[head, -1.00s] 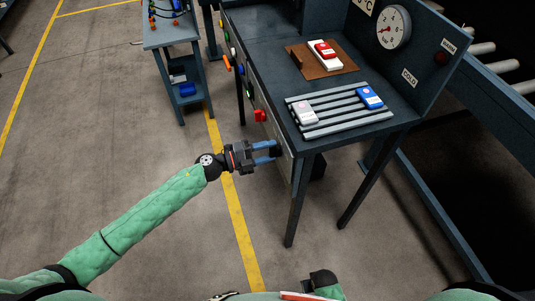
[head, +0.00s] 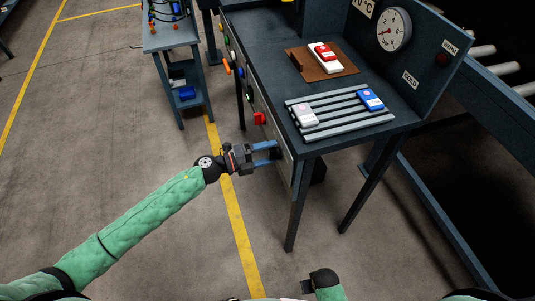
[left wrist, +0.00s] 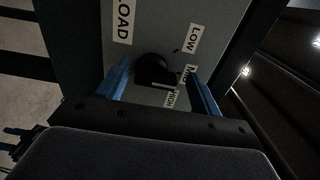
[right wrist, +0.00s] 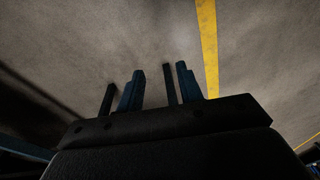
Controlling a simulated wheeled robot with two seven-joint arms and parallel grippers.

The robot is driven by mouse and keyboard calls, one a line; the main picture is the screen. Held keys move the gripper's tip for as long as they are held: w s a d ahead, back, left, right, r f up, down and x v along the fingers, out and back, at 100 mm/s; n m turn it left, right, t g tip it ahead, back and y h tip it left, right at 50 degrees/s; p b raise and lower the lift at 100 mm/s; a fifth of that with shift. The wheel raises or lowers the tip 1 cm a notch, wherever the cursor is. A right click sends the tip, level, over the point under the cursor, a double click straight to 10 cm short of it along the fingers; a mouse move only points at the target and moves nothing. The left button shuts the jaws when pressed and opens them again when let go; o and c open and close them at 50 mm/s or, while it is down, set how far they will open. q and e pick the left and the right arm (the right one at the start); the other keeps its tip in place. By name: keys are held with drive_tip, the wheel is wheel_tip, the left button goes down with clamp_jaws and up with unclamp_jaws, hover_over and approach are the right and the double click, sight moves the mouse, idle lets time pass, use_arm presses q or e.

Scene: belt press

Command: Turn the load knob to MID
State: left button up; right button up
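The load knob (left wrist: 155,70) is black and round, on a grey panel (left wrist: 150,20) in the left wrist view. The LOAD label (left wrist: 123,18) is at its left. The labels LOW (left wrist: 194,38), MID (left wrist: 188,73) and HIGH (left wrist: 171,98) run down its right side. A pale mark shows on the knob's lower edge; which label it points at is not clear. My left gripper (left wrist: 158,75) is open, its blue fingers on both sides of the knob; contact cannot be told. In the head view, the left gripper (head: 267,151) is at the bench's front panel. My right gripper (right wrist: 158,82) is open and empty over the floor.
The dark bench top (head: 260,50) holds a brown board (head: 335,72) with a red-and-white block and a slatted rack (head: 335,122) with grey and blue blocks. A gauge (head: 394,29) is on the back panel.

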use_arm(q)
drive_tip(key=shift+s+a+f, duration=0.1)
drive_tip(key=shift+f, duration=0.1)
use_arm(e)
drive_tip(key=shift+f, duration=0.1)
use_arm(q)
drive_tip(key=b+v, duration=0.3)
drive_tip(key=v, duration=0.4)
drive_tip(key=shift+a, duration=0.3)
use_arm(e)
wheel_tip(320, 180, up, 12)
drive_tip(key=w+a, duration=0.1)
drive_tip(key=w, duration=0.1)
drive_tip(key=shift+a, duration=0.15)
use_arm(q)
drive_tip(key=shift+s+r, duration=0.1)
drive_tip(key=shift+r, duration=0.05)
use_arm(e)
drive_tip(key=shift+w+f, duration=0.1)
drive_tip(key=shift+w, duration=0.05)
